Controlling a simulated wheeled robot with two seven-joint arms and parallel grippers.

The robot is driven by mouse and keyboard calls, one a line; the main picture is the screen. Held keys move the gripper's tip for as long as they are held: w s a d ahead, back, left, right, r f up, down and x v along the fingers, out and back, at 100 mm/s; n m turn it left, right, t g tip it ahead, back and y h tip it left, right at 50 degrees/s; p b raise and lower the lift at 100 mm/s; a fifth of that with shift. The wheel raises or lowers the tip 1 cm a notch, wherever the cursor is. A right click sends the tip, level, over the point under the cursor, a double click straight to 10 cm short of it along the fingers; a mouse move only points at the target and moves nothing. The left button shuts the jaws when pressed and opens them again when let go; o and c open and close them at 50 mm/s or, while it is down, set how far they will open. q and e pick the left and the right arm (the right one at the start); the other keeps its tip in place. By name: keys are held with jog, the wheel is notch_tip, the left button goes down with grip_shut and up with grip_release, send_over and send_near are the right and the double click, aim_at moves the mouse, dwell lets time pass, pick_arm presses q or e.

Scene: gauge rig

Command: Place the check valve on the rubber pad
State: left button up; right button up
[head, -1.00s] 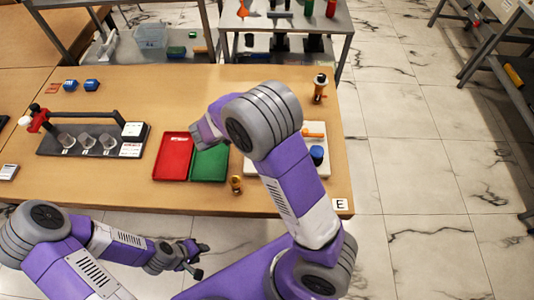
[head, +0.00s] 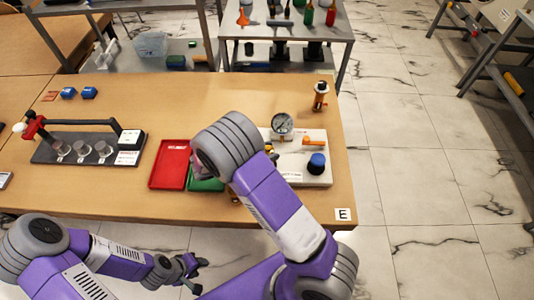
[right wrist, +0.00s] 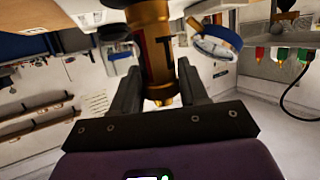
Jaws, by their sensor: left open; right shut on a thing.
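My right gripper (right wrist: 155,95) is shut on a brass cylindrical part, which I take to be the check valve (right wrist: 153,50). It has a dark mark and a red stripe on its side and stands between the two black fingers. In the head view my right forearm hides this gripper and the held part. My left gripper (head: 188,270) is open and empty, low in front of the table's near edge. I cannot make out a rubber pad for certain in either view.
A white board (head: 318,176) holds a round gauge (head: 282,123), an orange handle and a blue knob (head: 317,162). A red tray (head: 170,165) and a partly hidden green tray (head: 203,184) lie left of it. A brass fitting (head: 320,96) stands at the back right.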

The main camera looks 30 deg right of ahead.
jog(key=shift+f, duration=0.1)
jog(key=shift+f, duration=0.1)
jog(key=o, duration=1.1)
jog(key=shift+o, duration=0.2)
jog(key=p+v, duration=0.3)
jog(key=v, duration=0.9)
